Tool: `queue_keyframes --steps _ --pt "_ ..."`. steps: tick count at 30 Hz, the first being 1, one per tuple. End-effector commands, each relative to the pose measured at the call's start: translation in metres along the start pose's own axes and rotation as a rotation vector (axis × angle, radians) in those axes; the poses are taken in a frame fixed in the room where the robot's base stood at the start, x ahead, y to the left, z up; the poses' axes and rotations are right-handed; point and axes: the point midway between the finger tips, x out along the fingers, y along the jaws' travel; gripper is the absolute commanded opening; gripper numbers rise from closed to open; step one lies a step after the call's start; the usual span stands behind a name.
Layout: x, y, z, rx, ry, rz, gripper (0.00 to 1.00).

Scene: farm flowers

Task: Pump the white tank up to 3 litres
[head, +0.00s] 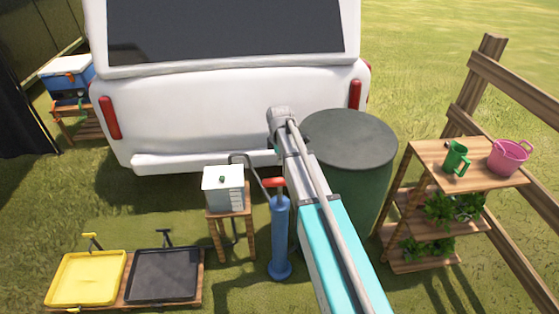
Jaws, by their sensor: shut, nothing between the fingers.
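The white tank (223,190) is a small box with a green knob on top and faint marks on its right-hand face. It stands on a small wooden stool (231,216). The marks are too small to read, so I cannot tell the level. A blue upright pump (280,237) stands on the grass just right of the stool. Its red handle (272,183) shows at the top, close to the pump body. A dark hose (248,163) arcs between the tank and the pump. My arm crosses just right of the pump, and my gripper is hidden.
A white vehicle (230,110) is behind. A dark green barrel (350,138) stands behind my arm. A wooden shelf (430,150) with a green jug (457,158) and pink bucket (508,157) is right. Yellow (87,278) and black (163,275) trays lie front left.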

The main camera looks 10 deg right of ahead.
Motion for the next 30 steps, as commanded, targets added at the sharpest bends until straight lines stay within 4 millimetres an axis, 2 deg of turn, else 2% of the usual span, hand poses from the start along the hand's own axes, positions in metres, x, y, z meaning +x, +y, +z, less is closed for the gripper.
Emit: queue_keyframes --steps 3,30 --pt "0.013 0.000 0.000 0.000 0.000 0.000 0.00" --pt "0.077 0.000 0.000 0.000 0.000 0.000 0.00"
